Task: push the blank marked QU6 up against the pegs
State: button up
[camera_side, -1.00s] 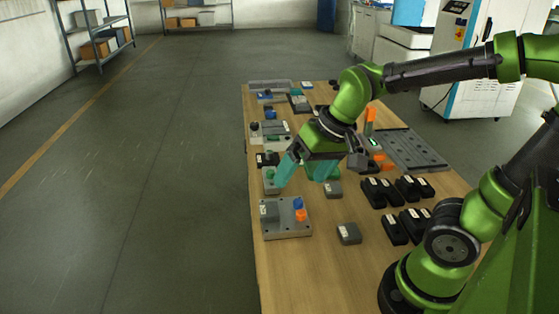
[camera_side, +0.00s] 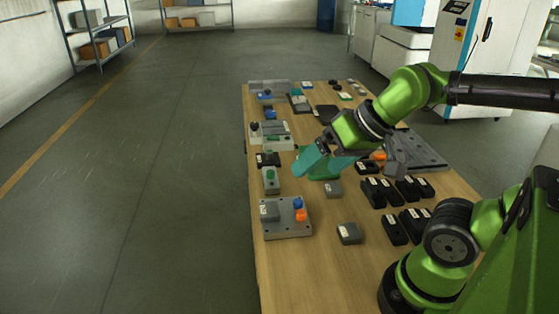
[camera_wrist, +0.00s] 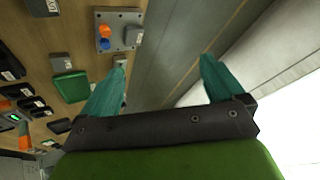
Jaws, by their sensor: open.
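A grey base plate (camera_side: 287,231) lies near the left table edge, with a blue peg (camera_side: 298,203) and an orange peg (camera_side: 301,215) on its right side. A grey labelled blank (camera_side: 268,212) sits on the plate's left side, with a gap to the pegs. The wrist view also shows the plate (camera_wrist: 117,17), the pegs and this blank (camera_wrist: 133,37). I cannot read QU6 on any label. My gripper (camera_side: 313,173) has teal fingers, is open and empty, and hangs beyond the plate, apart from the blank. It also shows in the wrist view (camera_wrist: 162,62).
Two loose grey blocks (camera_side: 348,233) (camera_side: 333,189) lie right of and beyond the plate. Several black blocks (camera_side: 393,230) stand farther right. A grey fixture with a green top (camera_side: 270,182) is just behind the plate. A green block (camera_wrist: 72,88) lies nearby. Bare table lies in front.

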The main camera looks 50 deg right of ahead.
aim_at(269, 212)
dwell(0.3)
